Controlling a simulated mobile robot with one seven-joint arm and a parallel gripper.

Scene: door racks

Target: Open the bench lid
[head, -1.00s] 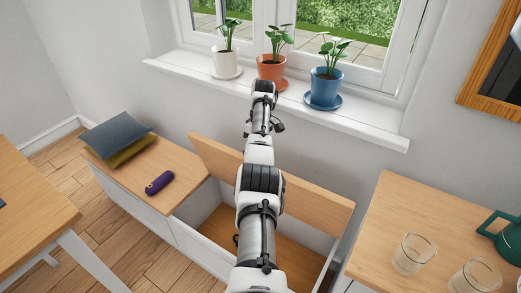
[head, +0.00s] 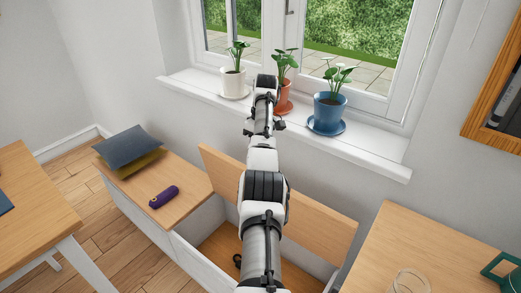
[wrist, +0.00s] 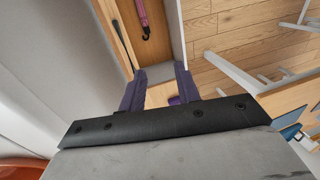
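The bench lid (head: 312,217) is a light wood panel, raised and tilted back towards the wall under the window sill. The white bench (head: 205,263) stands open below it, with its wooden inside floor showing. That view looks down past the fingers into the open bench, where a pink thing with a dark hooked end (wrist: 144,18) lies.
A purple cylinder (head: 164,196) and cushions (head: 132,147) lie on the bench's fixed left top. Potted plants, including a blue pot (head: 328,113), stand on the window sill (head: 370,157). A wooden counter (head: 410,250) with a glass (head: 409,282) is at right, a table (head: 30,210) at left.

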